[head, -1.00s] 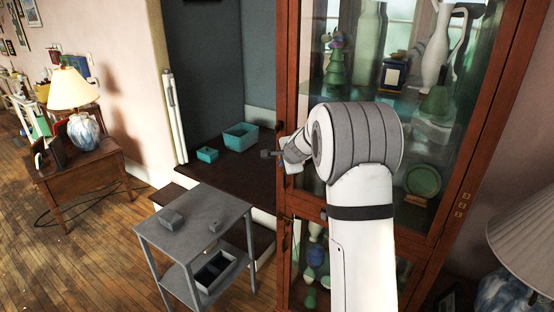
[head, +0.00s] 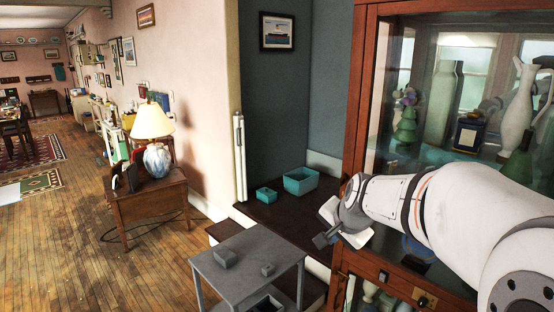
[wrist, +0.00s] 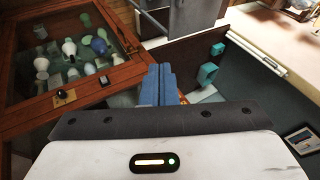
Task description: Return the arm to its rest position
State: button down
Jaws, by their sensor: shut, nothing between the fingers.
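My gripper (head: 322,240) is at the end of my arm, which reaches in from the right of the head view. It is in front of the wooden glass-door cabinet (head: 358,95), left of its glass. In the wrist view the two blue-grey fingers (wrist: 158,84) are together with nothing between them. The gripper holds nothing and hangs in the air above and right of the grey side table (head: 235,262).
A large teal box (head: 300,182) and a small teal box (head: 266,195) stand on the dark alcove surface. Two small grey boxes sit on the grey table. A lamp (head: 152,124) stands on a wooden side table. Open wooden floor (head: 75,235) lies at left.

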jog(key=s+f+n+g, duration=0.1)
jog(key=s+n, duration=0.3)
jog(key=s, duration=0.7)
jog(key=s+f+n+g+h, duration=0.1)
jog(key=s+f+n, duration=0.3)
jog(key=s, duration=0.8)
jog(key=shift+s+d+n+g+b, duration=0.3)
jog(key=shift+d+n+g, duration=0.15)
jog(key=shift+n+g, duration=0.2)
jog(key=shift+w, duration=0.1)
